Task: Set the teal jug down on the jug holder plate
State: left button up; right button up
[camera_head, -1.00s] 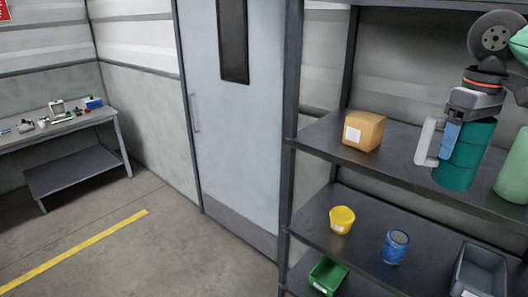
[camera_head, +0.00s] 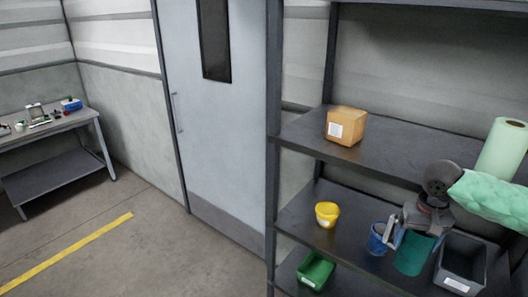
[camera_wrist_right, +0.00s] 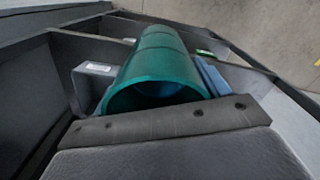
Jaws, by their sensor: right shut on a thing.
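The teal jug (camera_head: 413,256) with a light grey handle (camera_head: 393,233) is in my right gripper (camera_head: 416,226) at the lower right of the head view. It appears upright, at about the level of the middle shelf, between a blue cup and a grey bin in the picture. I cannot tell whether it touches anything below. In the right wrist view the jug (camera_wrist_right: 160,55) fills the centre, with its open rim towards the camera and a blue finger pad (camera_wrist_right: 212,78) against its side. I cannot make out the jug holder plate. My left gripper is not in view.
The middle shelf (camera_head: 340,249) holds a yellow cup (camera_head: 327,214), the blue cup (camera_head: 377,241) and the grey bin (camera_head: 461,264). A cardboard box (camera_head: 345,127) and a pale green roll (camera_head: 503,148) are on the shelf above. A green bin (camera_head: 315,270) sits lower down.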

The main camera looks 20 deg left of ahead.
jog(key=shift+m, duration=0.7)
jog(key=shift+w+d+f, duration=0.1)
jog(key=shift+d+f, duration=0.1)
jog(key=shift+f, duration=1.15)
jog(key=shift+w+d+f, duration=0.1)
jog(key=shift+d+f, duration=0.05)
jog(key=shift+f, duration=1.15)
